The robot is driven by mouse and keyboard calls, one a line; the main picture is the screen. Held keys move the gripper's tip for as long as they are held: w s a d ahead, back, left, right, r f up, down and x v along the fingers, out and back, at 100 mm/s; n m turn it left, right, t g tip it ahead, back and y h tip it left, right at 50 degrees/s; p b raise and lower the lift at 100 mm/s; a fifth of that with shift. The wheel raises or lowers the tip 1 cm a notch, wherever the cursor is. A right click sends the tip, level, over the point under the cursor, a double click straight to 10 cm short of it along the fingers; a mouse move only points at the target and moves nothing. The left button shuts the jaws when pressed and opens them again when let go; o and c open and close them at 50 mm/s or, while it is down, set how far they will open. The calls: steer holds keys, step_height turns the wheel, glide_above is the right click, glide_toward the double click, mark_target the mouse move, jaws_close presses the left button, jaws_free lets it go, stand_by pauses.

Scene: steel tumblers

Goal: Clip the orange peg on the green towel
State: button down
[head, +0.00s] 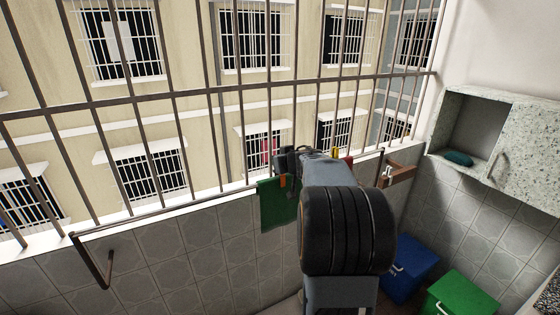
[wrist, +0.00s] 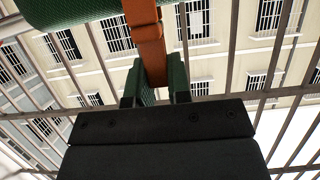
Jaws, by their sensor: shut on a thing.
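The green towel (head: 274,207) hangs over the rail in front of the barred window. My gripper (head: 285,162) is at the towel's top edge and is shut on the orange peg (wrist: 150,50). In the head view the orange peg (head: 283,181) shows as a small strip against the towel. In the wrist view the peg runs up from between my fingertips (wrist: 155,88) and crosses the green towel (wrist: 70,10), which shows on both sides of it. I cannot tell whether the peg's jaws grip the cloth. My arm hides part of the rail.
The rail (head: 160,213) runs along the tiled wall below the window bars, clear left of the towel. Yellow (head: 336,153) and red (head: 349,160) items show just beyond my arm. A wooden shelf (head: 400,174), a blue bin (head: 410,268) and a green bin (head: 462,297) are at right.

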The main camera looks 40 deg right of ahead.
steer(key=c, duration=1)
jaws_free()
steer(key=shift+s, duration=0.1)
steer(key=shift+p+v, duration=0.85)
steer(key=shift+v, duration=5.95)
